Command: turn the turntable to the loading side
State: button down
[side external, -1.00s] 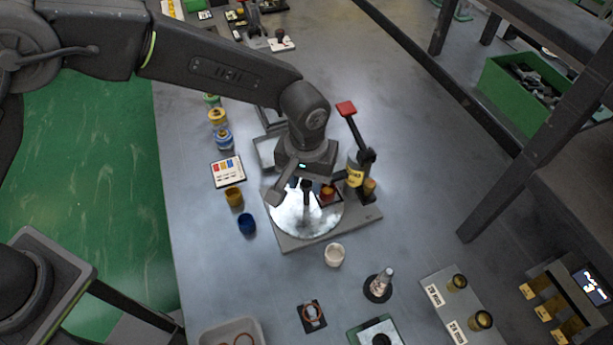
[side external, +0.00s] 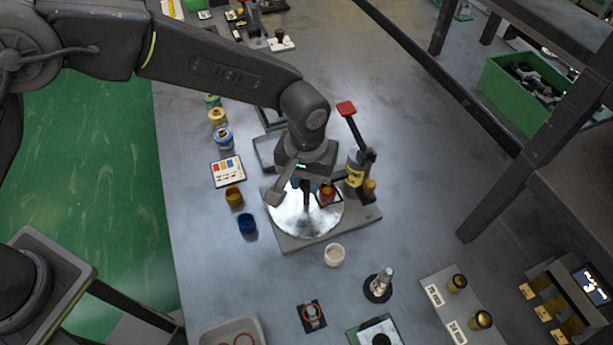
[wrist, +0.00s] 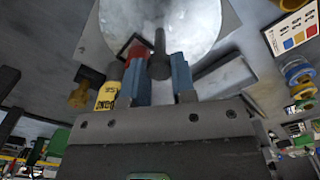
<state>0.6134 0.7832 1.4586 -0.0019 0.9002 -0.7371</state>
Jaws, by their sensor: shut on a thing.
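The turntable (side external: 290,222) is a shiny round metal disc on a grey base plate (side external: 345,222). It also fills the top of the wrist view (wrist: 195,22). A dark upright post (wrist: 158,58) stands on the disc. My gripper (wrist: 158,80), with two blue fingers, is shut on this post; in the side view my gripper (side external: 304,186) is over the disc and partly hides it. A red part (side external: 327,192) sits in a dark square holder at the disc's right side, close by the fingers.
A press with a red-topped lever (side external: 346,108) and yellow-labelled body (side external: 355,172) stands close right of my gripper. A blue cup (side external: 247,223) and amber cup (side external: 233,196) stand left. A white cup (side external: 334,254) stands in front.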

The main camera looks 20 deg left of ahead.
jog(key=shift+m, duration=0.5)
jog(key=shift+r+m, duration=0.1)
jog(key=shift+m, duration=2.7)
jog(key=shift+w+m, duration=0.1)
jog(key=shift+m, duration=5.9)
jog(key=shift+d+m, duration=0.1)
jog(key=shift+m, duration=2.7)
jog(key=c, duration=1.2)
grip_release()
notch_tip(320, 180, up, 14)
jog(key=shift+f, duration=0.1)
